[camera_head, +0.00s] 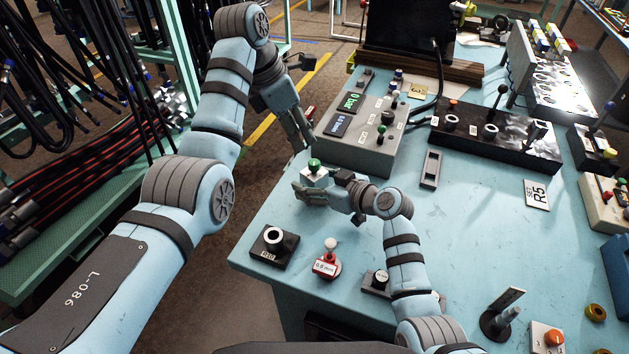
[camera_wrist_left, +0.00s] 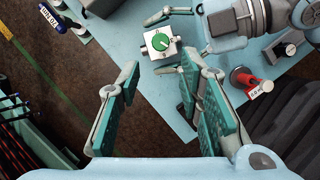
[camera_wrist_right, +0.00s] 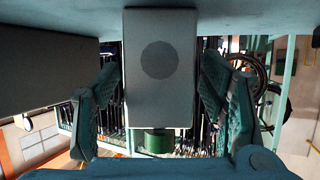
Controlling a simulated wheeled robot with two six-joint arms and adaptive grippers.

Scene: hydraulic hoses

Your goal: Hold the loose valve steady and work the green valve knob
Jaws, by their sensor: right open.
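The loose valve is a pale grey block (camera_head: 314,177) with a green knob (camera_head: 314,164) on top, standing near the table's left edge. In the left wrist view the green knob (camera_wrist_left: 160,42) sits on the block (camera_wrist_left: 151,53). My right gripper (camera_head: 306,190) is open at table level, its fingers on either side of the block. The right wrist view shows the block (camera_wrist_right: 160,85) between the fingers with gaps on both sides; the knob (camera_wrist_right: 158,141) appears at the bottom. My left gripper (camera_head: 298,138) is open and empty, above and short of the valve.
A grey control box (camera_head: 362,135) with displays and buttons stands just behind the valve. A black block with a white ring (camera_head: 274,243) and a red-tagged valve (camera_head: 327,264) stand in front. The table's left edge is close; open floor lies beyond it.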

